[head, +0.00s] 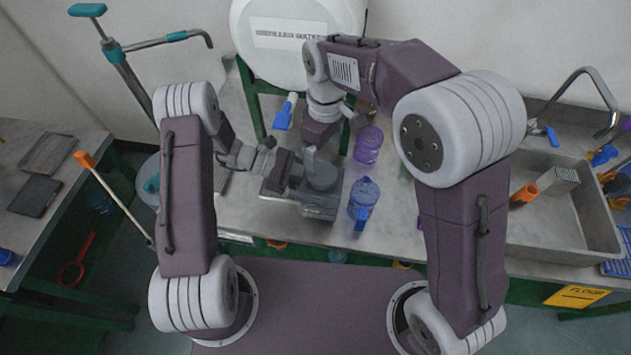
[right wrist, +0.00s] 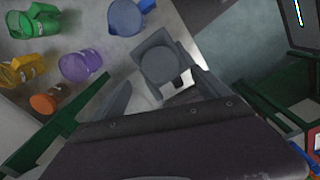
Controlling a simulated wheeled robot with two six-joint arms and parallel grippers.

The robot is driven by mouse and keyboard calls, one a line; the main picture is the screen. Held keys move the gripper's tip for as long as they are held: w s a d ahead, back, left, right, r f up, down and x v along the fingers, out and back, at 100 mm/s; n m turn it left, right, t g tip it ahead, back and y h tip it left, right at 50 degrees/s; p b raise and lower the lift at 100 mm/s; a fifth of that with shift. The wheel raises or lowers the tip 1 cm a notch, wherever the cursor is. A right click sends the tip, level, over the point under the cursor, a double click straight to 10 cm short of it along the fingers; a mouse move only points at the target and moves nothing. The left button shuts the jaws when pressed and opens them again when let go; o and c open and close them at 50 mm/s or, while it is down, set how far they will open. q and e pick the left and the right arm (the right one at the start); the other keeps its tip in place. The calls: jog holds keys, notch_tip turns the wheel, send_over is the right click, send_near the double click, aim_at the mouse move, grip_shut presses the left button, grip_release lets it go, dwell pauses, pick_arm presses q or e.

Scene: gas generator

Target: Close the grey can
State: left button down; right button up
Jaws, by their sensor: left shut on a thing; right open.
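The grey can (head: 320,178) stands on the bench in the middle of the head view, with a round grey upper part above a wider boxy base. In the right wrist view its square, round-centred top (right wrist: 158,62) shows just beyond my fingers. My left gripper (head: 292,168) comes in from the left and is shut at the can's side; its fingertips and exact hold are hidden. My right gripper (head: 315,150) is above the can, pointing down. It is open and empty, with its fingers (right wrist: 160,95) spread in the right wrist view.
A blue jug (head: 363,195) and a purple jug (head: 367,146) stand close to the right of the can. Green (right wrist: 35,20), yellow (right wrist: 22,68) and orange (right wrist: 45,102) vessels lie further off. A sink (head: 565,215) is at the right. A large white tank (head: 285,65) stands behind.

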aim_at(323, 173)
notch_tip(323, 173, down, 8)
jog(key=shift+f, duration=0.1)
dwell(0.5)
jog(key=c, duration=1.6)
jog(key=o, duration=1.7)
jog(key=shift+c, duration=0.2)
